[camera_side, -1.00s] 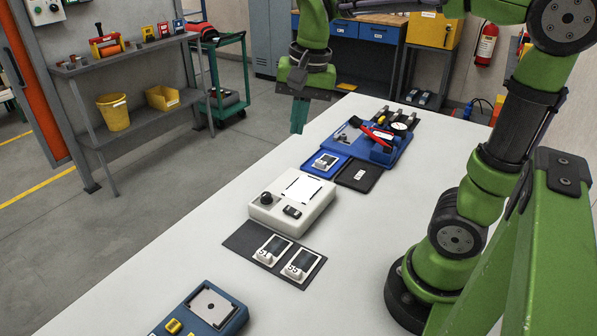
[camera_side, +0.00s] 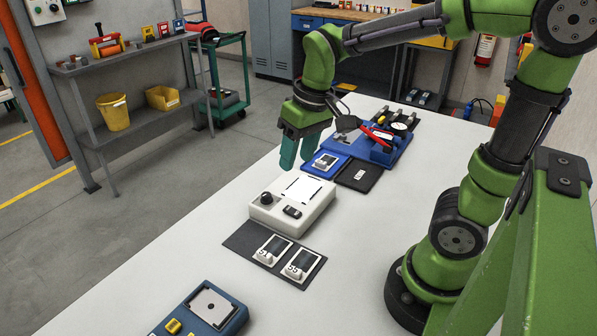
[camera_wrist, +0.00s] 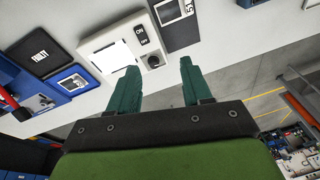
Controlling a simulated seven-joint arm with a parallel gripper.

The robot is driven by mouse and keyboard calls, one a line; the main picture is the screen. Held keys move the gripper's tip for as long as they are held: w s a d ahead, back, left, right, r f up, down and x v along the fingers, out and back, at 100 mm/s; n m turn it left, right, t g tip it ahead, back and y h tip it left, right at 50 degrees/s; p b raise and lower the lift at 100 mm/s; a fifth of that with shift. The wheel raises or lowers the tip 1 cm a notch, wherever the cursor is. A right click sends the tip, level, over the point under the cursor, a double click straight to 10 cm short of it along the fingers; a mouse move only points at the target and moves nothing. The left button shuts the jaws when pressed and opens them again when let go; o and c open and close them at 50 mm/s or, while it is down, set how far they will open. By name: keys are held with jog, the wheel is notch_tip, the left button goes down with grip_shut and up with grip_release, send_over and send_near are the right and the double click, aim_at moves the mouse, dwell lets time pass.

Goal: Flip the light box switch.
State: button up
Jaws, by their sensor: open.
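The light box (camera_side: 318,213) is a white box on the pale table, with a bright white panel on top, a round black knob (camera_side: 267,198) and a black switch (camera_side: 292,211). In the wrist view the light box (camera_wrist: 88,46) lies beyond the fingertips, with its panel, knob (camera_wrist: 154,61) and switch (camera_wrist: 141,35) in sight. My gripper (camera_side: 299,156) is in the air above and behind the light box in the side view, apart from it. Its two teal fingers are spread and empty; they also show in the wrist view (camera_wrist: 159,70).
A dark mat (camera_side: 240,238) with two white-framed cards lies in front of the light box. Behind it are a blue tray (camera_side: 312,168), a black tray (camera_side: 372,184) and a blue fixture (camera_side: 345,142) with a red-handled tool. A blue device (camera_side: 235,318) sits at the table's near end.

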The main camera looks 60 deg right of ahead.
aim_at(298, 214)
jog(key=d+f, duration=0.1)
jog(key=f, duration=0.4)
jog(key=w+f+n+g, duration=0.1)
jog(key=f, duration=0.5)
jog(key=d+f+n+g+h, duration=0.1)
jog(key=f, duration=0.4)
jog(key=shift+w+d+f, duration=0.3)
jog(key=shift+w, duration=0.05)
jog(key=shift+c, duration=0.3)
